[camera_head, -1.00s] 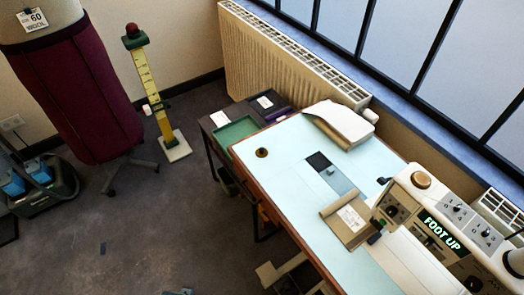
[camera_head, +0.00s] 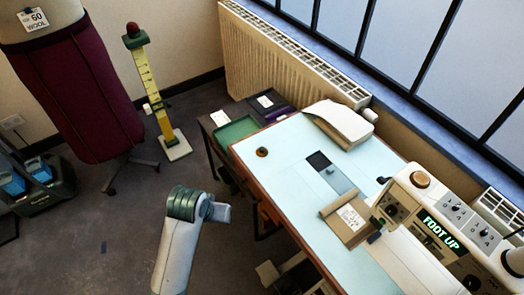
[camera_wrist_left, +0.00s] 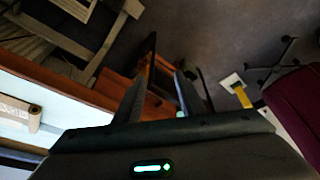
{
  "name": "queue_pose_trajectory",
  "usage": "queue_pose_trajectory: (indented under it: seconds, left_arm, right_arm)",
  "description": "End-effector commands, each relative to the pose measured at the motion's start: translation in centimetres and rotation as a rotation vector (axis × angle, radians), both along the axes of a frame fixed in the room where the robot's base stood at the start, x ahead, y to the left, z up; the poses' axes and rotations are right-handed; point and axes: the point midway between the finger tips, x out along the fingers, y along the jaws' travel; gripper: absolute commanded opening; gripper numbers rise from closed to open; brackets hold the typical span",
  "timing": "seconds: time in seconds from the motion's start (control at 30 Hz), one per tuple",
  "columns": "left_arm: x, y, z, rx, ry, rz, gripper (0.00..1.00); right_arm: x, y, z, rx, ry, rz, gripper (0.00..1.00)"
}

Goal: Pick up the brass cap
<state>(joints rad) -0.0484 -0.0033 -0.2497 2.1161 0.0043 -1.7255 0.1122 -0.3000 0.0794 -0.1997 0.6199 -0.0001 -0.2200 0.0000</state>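The small round brass cap (camera_head: 262,152) lies on the pale blue table top, near its far left corner in the head view. It looks dark gold with a darker middle. I cannot make it out in the left wrist view. One of my arms, apparently the left, stands up from the bottom of the head view, left of the table and well short of the cap; its fingers cannot be made out there. In the left wrist view my left gripper (camera_wrist_left: 160,80) has its two fingers apart with nothing between them. My right gripper is in neither view.
The table (camera_head: 285,185) carries a grey pad (camera_head: 334,174), a tan folder (camera_head: 346,219), a white cushion-like block (camera_head: 339,123) and a sewing machine (camera_head: 440,225). A green tray (camera_head: 236,131) adjoins its far left end. A yellow ruler stand (camera_head: 149,85) and dress form (camera_head: 90,90) stand left.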

Motion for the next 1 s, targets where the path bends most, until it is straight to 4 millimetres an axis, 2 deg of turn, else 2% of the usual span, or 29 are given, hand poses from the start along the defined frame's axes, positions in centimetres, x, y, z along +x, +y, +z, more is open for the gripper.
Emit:
queue_pose_trajectory:
  seconds: [0.03, 0.3, 0.5, 0.6, 0.8, 1.0]
  left_arm:
    - [1.9, -0.9, 1.1, -0.005, -0.009, -0.004, 0.36]
    - [9.7, -5.3, 6.1, -0.006, -0.026, -0.022, 0.36]
    - [14.9, -8.4, 10.9, 0.01, -0.043, -0.038, 0.36]
    - [16.9, -9.6, 13.2, 0.023, -0.049, -0.043, 0.36]
    - [19.1, -11.2, 16.2, 0.043, -0.059, -0.049, 0.36]
    - [19.5, -11.5, 16.9, 0.047, -0.061, -0.049, 0.36]
  right_arm:
    - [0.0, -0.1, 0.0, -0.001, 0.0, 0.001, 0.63]
    - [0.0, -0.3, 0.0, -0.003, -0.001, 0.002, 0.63]
    - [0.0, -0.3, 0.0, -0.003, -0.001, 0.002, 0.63]
    - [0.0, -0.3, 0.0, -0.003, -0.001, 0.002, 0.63]
    - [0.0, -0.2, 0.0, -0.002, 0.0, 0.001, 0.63]
    - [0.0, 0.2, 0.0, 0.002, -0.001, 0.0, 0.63]
